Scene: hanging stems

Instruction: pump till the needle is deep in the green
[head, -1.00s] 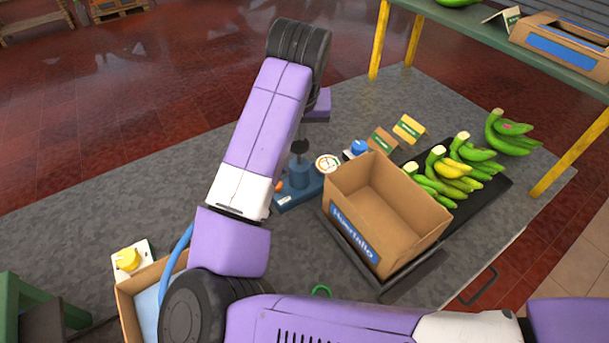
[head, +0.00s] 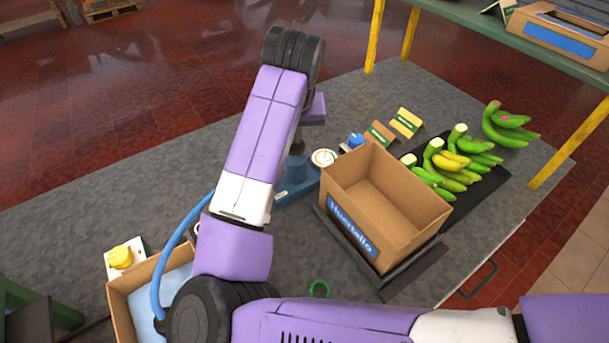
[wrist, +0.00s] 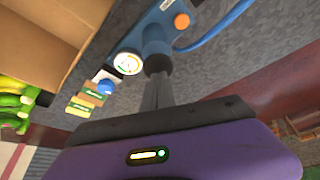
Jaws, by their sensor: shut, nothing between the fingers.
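The blue hand pump (head: 297,170) stands on the grey mat behind the cardboard box, partly hidden by my arm. It also shows in the wrist view (wrist: 156,40), with its dark round handle top (wrist: 157,64). A round white gauge (head: 323,158) sits beside it; it is larger in the wrist view (wrist: 128,61), but the needle is too small to read surely. My gripper (wrist: 158,78) is shut and empty, its fingers pointing at the handle top. They look close to it or touching; I cannot tell which.
An open cardboard box (head: 348,215) stands right of the pump on a dark platform. Green bananas (head: 460,165) lie farther right. A blue knob (head: 356,140) and small cards (head: 405,122) are behind the box. A blue hose (head: 172,245) runs along my arm. An orange button (wrist: 182,20) is near the pump.

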